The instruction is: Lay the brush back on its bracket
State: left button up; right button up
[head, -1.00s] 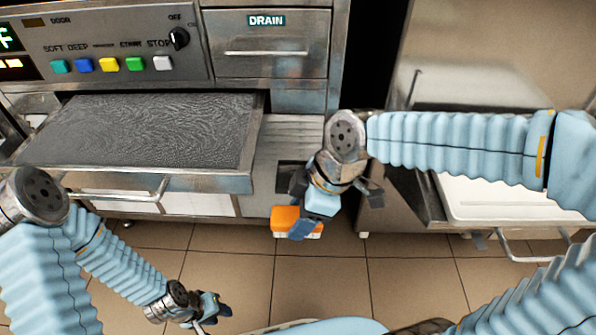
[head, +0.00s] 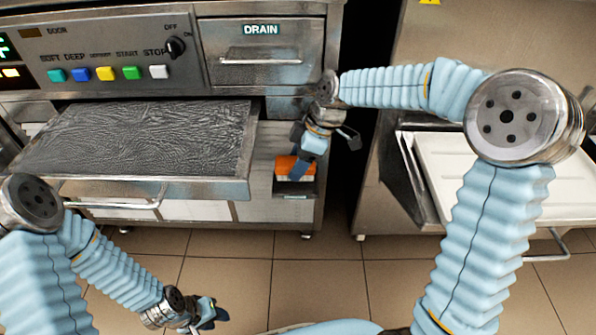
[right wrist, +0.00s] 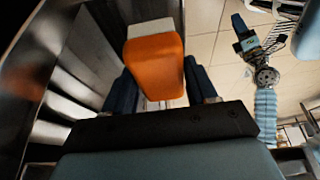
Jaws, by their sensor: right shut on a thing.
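The brush (head: 288,166) has an orange back and a pale underside. My right gripper (head: 298,170) is shut on it. In the right wrist view the orange back of the brush (right wrist: 156,66) shows between the two dark fingers. A small dark bracket (head: 312,186) is on the freezer front, right of the wide drawer. The brush overlaps the bracket in the head view; I cannot tell whether they touch. My left gripper (head: 210,314) is low over the floor, away from the brush, and its jaw opening is unclear.
A wide, open drawer with a frosted surface (head: 140,135) juts out left of the brush. The DRAIN drawer (head: 262,52) is above. A white tray (head: 500,185) stands at the right. The tiled floor (head: 310,275) in front is clear.

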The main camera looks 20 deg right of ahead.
notch_tip(320, 180, down, 4)
jog(key=shift+r, duration=0.25)
jog(key=shift+w+f, duration=0.15)
jog(key=shift+f, duration=0.15)
jog(key=shift+f, duration=0.1)
jog(key=o, duration=1)
jog(key=shift+d+r, duration=0.1)
jog(key=shift+r, duration=0.2)
jog(key=p+v, duration=0.1)
jog(key=v, duration=1)
jog(key=shift+d+r, duration=0.15)
jog(key=shift+r, duration=0.2)
